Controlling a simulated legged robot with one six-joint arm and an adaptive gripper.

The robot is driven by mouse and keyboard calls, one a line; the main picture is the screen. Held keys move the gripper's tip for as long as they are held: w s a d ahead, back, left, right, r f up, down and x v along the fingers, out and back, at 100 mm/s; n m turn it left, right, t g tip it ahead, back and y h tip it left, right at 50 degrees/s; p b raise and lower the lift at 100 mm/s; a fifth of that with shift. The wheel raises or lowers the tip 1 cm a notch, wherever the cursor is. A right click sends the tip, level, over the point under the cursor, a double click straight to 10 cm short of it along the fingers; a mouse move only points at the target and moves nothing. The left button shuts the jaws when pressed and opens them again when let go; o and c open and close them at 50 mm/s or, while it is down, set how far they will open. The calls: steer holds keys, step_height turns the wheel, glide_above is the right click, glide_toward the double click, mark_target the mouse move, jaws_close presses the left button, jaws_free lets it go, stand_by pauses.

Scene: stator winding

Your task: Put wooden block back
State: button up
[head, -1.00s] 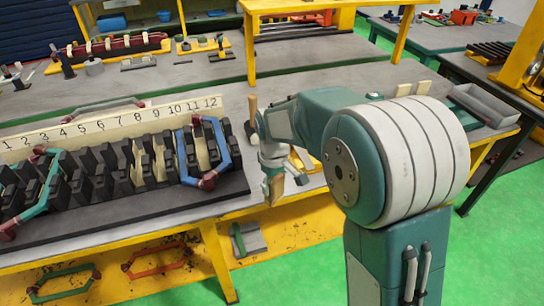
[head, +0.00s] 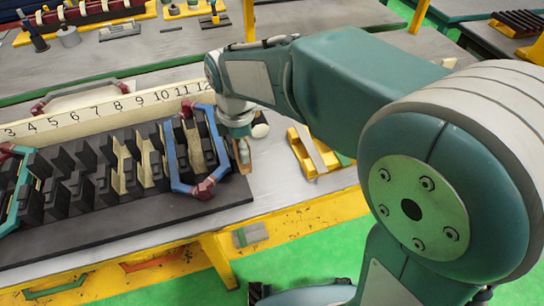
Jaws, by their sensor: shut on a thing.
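My gripper (head: 242,150) points down over the table, just right of the dark stator base. It is shut on a small brown wooden block (head: 243,167), of which only a narrow strip shows between and below the fingers. The stator model (head: 90,190) has rows of black teeth with several cream wooden pieces (head: 150,160) standing between them. A blue coil (head: 178,165) with dark red ends sits at its right end, close to my gripper. I cannot tell whether the held block touches the table.
A cream number strip (head: 110,107) runs behind the teeth. A yellow holder with a grey bar (head: 312,152) lies right of my gripper. A dark tool with a pale end (head: 260,130) is partly hidden behind my wrist. The table (head: 280,190) is bare in front of the holder.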

steer(key=shift+w+d+f, duration=0.9)
steer(key=shift+d+f, duration=0.4)
steer(key=shift+f, duration=0.45)
steer(key=shift+w+d+f, duration=0.95)
steer(key=shift+d+f, duration=0.4)
steer(key=shift+f, duration=0.45)
steer(key=shift+w+d+f, duration=0.9)
steer(key=shift+d+f, duration=0.4)
steer(key=shift+f, duration=0.45)
steer(key=o, duration=1.3)
steer(key=shift+a+f, duration=0.1)
